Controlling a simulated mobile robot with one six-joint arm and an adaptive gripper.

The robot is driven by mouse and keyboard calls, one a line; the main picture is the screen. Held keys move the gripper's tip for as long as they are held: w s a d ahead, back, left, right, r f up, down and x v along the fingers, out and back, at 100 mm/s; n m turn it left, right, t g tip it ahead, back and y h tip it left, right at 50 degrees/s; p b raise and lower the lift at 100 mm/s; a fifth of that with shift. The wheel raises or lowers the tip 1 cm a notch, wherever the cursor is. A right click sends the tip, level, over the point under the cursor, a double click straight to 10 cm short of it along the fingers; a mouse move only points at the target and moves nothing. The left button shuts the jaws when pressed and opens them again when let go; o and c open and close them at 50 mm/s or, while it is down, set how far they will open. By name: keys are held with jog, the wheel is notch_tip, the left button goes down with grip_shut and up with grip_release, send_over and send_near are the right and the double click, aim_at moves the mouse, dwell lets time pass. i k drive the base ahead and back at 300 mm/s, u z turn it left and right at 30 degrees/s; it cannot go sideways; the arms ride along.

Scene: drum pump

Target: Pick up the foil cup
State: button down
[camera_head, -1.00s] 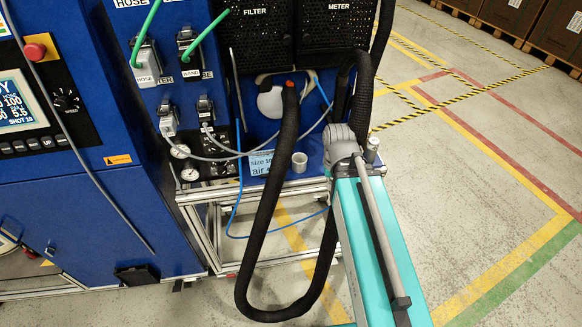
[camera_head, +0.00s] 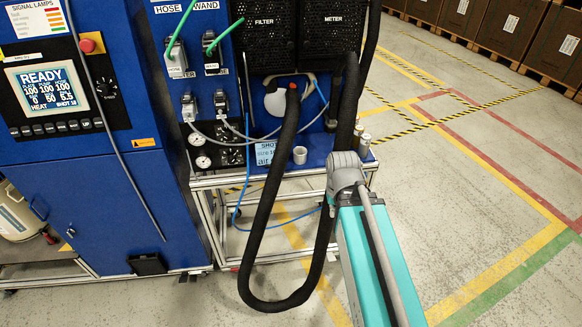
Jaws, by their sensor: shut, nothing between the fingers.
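A small grey cup (camera_head: 300,155), which looks like the foil cup, stands upright on the blue shelf beside a light-blue paper sign. Nothing touches it that I can see. The black hose hangs just to its left. My teal and grey arm is at the lower right, in front of the shelf's right end. My gripper is not visible in this view.
A thick black hose (camera_head: 262,240) loops down in front of the shelf. A blue machine with a display (camera_head: 48,88) stands at left. Small metallic items (camera_head: 362,145) sit at the shelf's right end. The floor at right is open.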

aim_at(299, 153)
jog(key=k, duration=0.1)
jog(key=u, duration=0.05)
jog(key=i, duration=1)
jog(key=u, duration=1.6)
